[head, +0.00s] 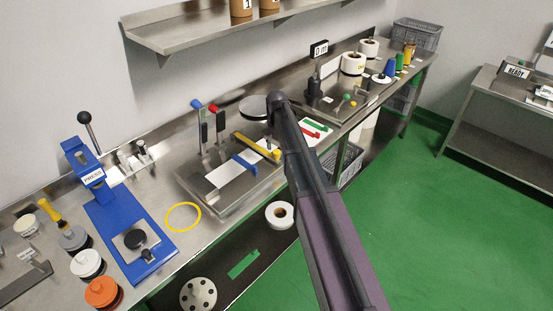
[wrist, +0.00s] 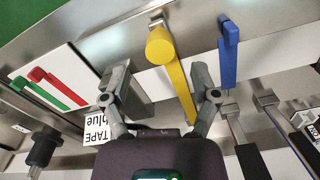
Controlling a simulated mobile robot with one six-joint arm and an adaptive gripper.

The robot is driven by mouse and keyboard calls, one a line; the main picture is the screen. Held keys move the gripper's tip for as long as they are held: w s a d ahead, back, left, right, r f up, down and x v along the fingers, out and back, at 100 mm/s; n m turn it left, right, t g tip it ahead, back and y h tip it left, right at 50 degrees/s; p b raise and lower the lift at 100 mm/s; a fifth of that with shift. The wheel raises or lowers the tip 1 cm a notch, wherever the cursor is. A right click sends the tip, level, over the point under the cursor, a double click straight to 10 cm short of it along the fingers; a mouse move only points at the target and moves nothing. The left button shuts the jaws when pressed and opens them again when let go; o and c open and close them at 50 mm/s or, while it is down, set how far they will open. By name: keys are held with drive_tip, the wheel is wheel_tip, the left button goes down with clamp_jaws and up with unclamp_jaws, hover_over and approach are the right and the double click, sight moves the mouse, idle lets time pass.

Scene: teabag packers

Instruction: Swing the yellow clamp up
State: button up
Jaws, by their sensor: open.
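The yellow clamp (head: 257,146) is a flat bar with a round knob at its end, lying low across the metal fixture beside my arm in the head view. In the wrist view the yellow clamp (wrist: 180,80) runs from its large knob at the top down between my fingers. My gripper (wrist: 162,82) is open, with one finger on each side of the yellow bar and a wider gap on the left. I cannot tell whether either finger touches it. In the head view my gripper is hidden behind my arm.
A blue clamp (wrist: 228,55) lies close to the right of the yellow one. Two upright levers, blue-topped (head: 197,105) and red-topped (head: 213,108), stand behind. Red and green bars on a white card (wrist: 68,65) lie to the left, near a "TAPE blue" label (wrist: 98,130).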

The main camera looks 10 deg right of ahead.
sight(277, 151)
drive_tip(key=shift+f+b, duration=2.55)
drive_tip(key=shift+f, duration=0.3)
clamp_jaws()
